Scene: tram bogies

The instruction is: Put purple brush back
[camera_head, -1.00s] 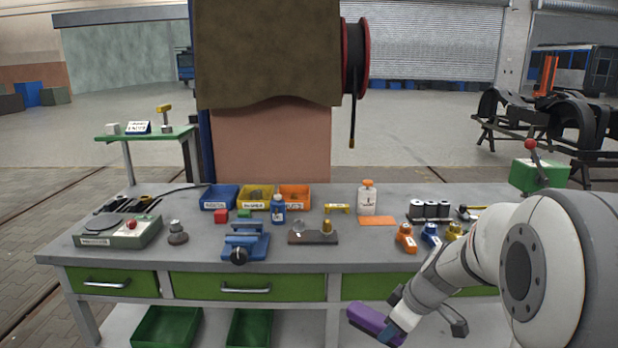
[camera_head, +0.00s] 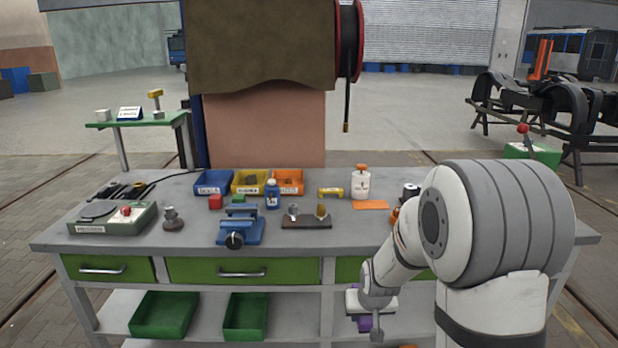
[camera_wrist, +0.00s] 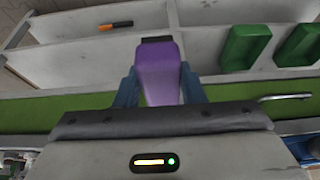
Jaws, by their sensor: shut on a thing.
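The purple brush (camera_wrist: 160,72) is held between the two blue fingers of my gripper (camera_wrist: 158,88) in the wrist view. Its dark end points away from my gripper, over the grey lower shelf of the workbench. In the head view only a small part of the purple brush (camera_head: 365,323) shows below my wrist, in front of the bench's lower part. My gripper's fingers are hidden there behind my arm.
The grey workbench (camera_head: 120,240) carries a blue vise (camera_head: 240,228), bins, bottles and a grey-green device (camera_head: 112,220). Green trays (camera_head: 165,313) stand on the lower shelf. An orange and black tool (camera_wrist: 115,25) lies on the shelf. My arm hides the bench top's right part.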

